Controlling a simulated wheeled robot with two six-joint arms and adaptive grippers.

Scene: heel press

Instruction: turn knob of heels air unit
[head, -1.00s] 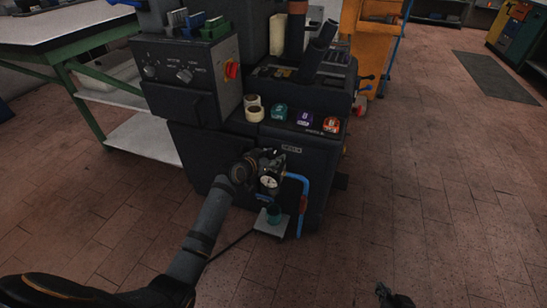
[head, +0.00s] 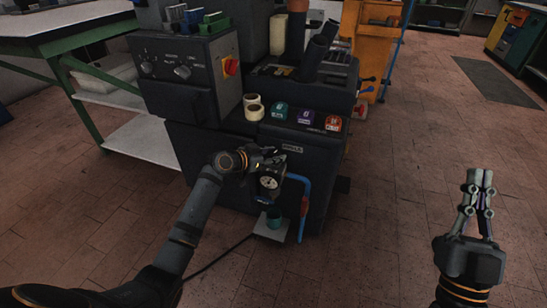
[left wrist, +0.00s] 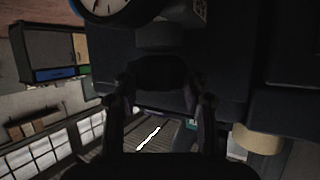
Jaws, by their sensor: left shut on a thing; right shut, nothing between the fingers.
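The air unit with its round white gauge (head: 268,183) is on the front of the dark machine. A blue hose runs from it at the right. My left gripper (head: 272,158) is at the top of the unit, shut on its dark knob. In the left wrist view the knob (left wrist: 160,74) sits between the two fingers, and part of the gauge (left wrist: 103,8) shows at the top edge. The knob is mostly hidden by the gripper in the head view. My right gripper (head: 479,185) is shut and empty, pointing up over the floor at the right.
The dark machine (head: 190,105) has a control panel with a red switch (head: 231,66). A green-framed table (head: 65,27) stands at the left. The floor at the right is clear.

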